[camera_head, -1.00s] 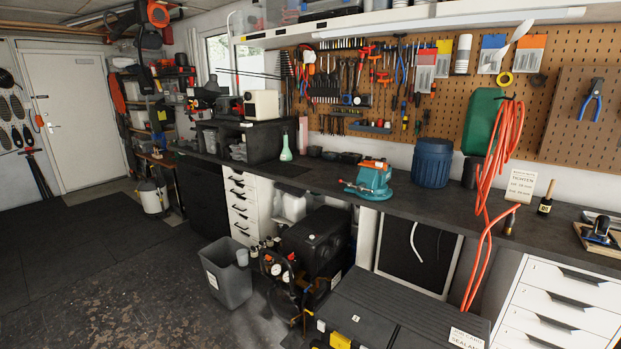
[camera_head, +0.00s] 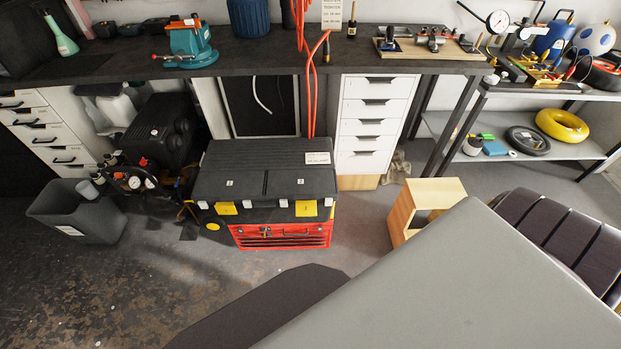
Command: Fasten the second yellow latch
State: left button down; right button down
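A black lidded toolbox (camera_head: 266,180) with a red drawer section (camera_head: 282,236) below it stands on the floor in the middle of the head view. Its lid looks down. Two yellow latches show on its front edge, a left one (camera_head: 226,208) and a right one (camera_head: 306,208). They are too small to tell whether either is fastened. Small white tags and a label lie on the lid. Neither of my grippers is in view.
The dark workbench (camera_head: 110,62) runs behind. A grey bin (camera_head: 78,212) stands at left, and a light wooden box (camera_head: 424,203) at right. A large grey surface (camera_head: 450,285) fills the lower right. Orange tubing (camera_head: 312,95) hangs behind the toolbox. Floor is open at lower left.

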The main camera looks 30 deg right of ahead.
aim_at(307, 208)
jog(key=z, duration=1)
